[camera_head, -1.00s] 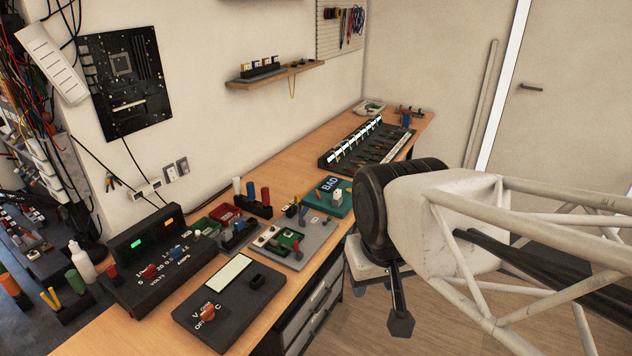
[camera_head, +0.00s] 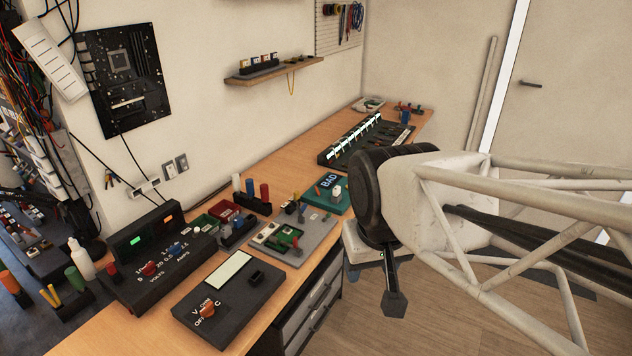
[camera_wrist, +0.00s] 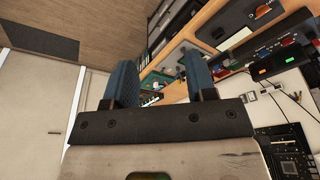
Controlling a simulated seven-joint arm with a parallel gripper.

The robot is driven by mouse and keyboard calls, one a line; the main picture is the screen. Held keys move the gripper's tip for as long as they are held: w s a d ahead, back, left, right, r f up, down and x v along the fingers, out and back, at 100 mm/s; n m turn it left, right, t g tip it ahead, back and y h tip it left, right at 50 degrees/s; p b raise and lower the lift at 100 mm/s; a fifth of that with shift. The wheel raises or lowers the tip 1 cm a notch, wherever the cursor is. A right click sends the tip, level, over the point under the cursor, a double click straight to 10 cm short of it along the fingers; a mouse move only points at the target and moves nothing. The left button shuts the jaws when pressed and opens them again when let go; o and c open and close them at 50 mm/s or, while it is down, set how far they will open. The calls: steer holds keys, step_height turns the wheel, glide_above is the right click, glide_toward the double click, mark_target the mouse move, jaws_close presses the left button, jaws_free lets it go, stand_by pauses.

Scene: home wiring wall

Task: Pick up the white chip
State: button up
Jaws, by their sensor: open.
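A small white block (camera_head: 337,191), which may be the white chip, stands on the teal BAD tray (camera_head: 325,203) at the right edge of the bench. A green board (camera_head: 284,238) with small pale pieces lies on a grey plate nearer me; I cannot tell if any is a chip. My gripper (camera_head: 393,292) hangs beyond the bench's front edge, to the right of and lower in the picture than the BAD tray. In the wrist view, the two blue fingers (camera_wrist: 160,78) are apart with nothing held between them. I cannot pick out the white chip there.
A black meter (camera_head: 229,297) and a sloped power supply (camera_head: 155,255) occupy the near bench. A rack with coloured cylinders (camera_head: 252,203) stands behind the grey plate (camera_head: 303,248). A long lit rack (camera_head: 345,150) lies farther back. Drawers (camera_head: 305,318) sit below the bench edge.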

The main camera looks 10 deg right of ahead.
steer(key=w+d+r+m, duration=0.1)
steer(key=w, duration=0.8)
steer(key=w+d+r+m, duration=0.1)
steer(key=w+d+r, duration=0.1)
steer(key=w, duration=0.7)
steer(key=m+g, duration=0.2)
steer(key=m, duration=0.5)
glide_above(337, 188)
steer(key=shift+h, duration=0.4)
steer(key=f, duration=2.6)
steer(key=shift+s+a+f, duration=0.15)
steer(key=shift+a, duration=0.05)
steer(key=shift+f, duration=0.15)
steer(key=shift+d+f, duration=0.1)
steer(key=shift+f, duration=1.05)
